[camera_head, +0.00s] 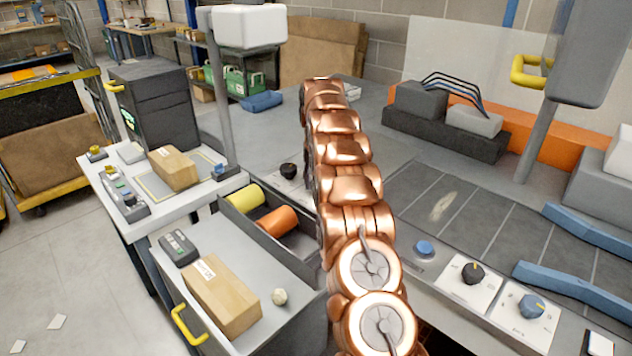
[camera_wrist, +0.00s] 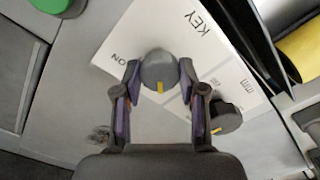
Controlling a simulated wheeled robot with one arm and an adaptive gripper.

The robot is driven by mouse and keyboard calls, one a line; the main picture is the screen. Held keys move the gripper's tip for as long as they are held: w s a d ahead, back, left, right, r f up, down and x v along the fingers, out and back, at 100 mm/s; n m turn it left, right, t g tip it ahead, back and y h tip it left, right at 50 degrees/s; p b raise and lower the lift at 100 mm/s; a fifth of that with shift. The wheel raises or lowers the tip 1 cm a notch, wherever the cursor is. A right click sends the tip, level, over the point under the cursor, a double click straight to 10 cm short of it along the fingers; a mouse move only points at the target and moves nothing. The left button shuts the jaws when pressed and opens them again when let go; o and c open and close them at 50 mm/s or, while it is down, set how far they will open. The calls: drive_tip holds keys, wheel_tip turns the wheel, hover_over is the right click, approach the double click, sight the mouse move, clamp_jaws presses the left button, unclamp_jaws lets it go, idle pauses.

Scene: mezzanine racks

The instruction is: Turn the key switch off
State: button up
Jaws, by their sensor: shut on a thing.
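In the wrist view, the key switch is a round grey knob (camera_wrist: 158,70) with a yellow mark pointing toward the bottom of the picture. It sits on a white plate (camera_wrist: 205,48) printed KEY and ON, with the lettering turned over; ON is to the knob's left. My gripper (camera_wrist: 159,82) has one finger on each side of the knob and is shut on it. The far side of the plate's lettering is partly hidden by a finger. In the head view, my copper arm hides my gripper and this knob.
A dark knob with a yellow mark (camera_wrist: 222,118) stands close to my right finger. A green button (camera_wrist: 50,4) is at the upper left. In the head view, a bin holds yellow (camera_head: 243,198) and orange cylinders (camera_head: 276,221); a slim post (camera_head: 222,100) rises behind it.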

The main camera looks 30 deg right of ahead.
drive_tip(key=o, duration=1.1)
drive_tip(key=shift+o, duration=0.2)
drive_tip(key=m+p, duration=0.1)
drive_tip(key=m, duration=0.4)
drive_tip(key=m+p, duration=0.2)
drive_tip(key=m, duration=0.3)
drive_tip(key=shift+r, duration=0.1)
drive_tip(key=m+p, duration=0.3)
drive_tip(key=m, duration=0.1)
drive_tip(key=shift+d+r+m, duration=0.1)
drive_tip(key=shift+m, duration=0.2)
drive_tip(key=m+p, duration=0.3)
drive_tip(key=p, duration=0.1)
drive_tip(key=shift+m+p, duration=0.3)
drive_tip(key=shift+p, duration=0.2)
